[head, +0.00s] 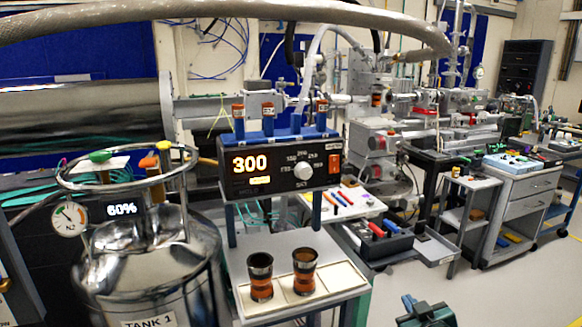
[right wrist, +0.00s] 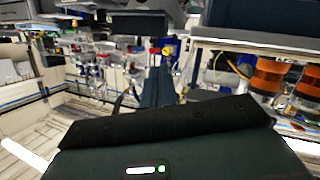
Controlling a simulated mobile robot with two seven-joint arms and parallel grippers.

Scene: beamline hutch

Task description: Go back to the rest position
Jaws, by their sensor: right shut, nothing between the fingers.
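My right gripper (head: 409,301) shows at the bottom edge of the head view, right of centre. It is low over the floor, to the right of the white stand and apart from it. Its fingers are together with nothing between them. In the right wrist view its blue fingers (right wrist: 158,86) point away past the dark gripper body. My left gripper is in neither view.
A steel tank (head: 150,265) labelled TANK 1 stands front left. Two dark-and-orange cups (head: 261,277) (head: 304,271) stand on a white shelf (head: 345,272) below the controller reading 300 (head: 282,163). A grey drawer cabinet (head: 520,210) is at right. Floor (head: 500,290) is clear front right.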

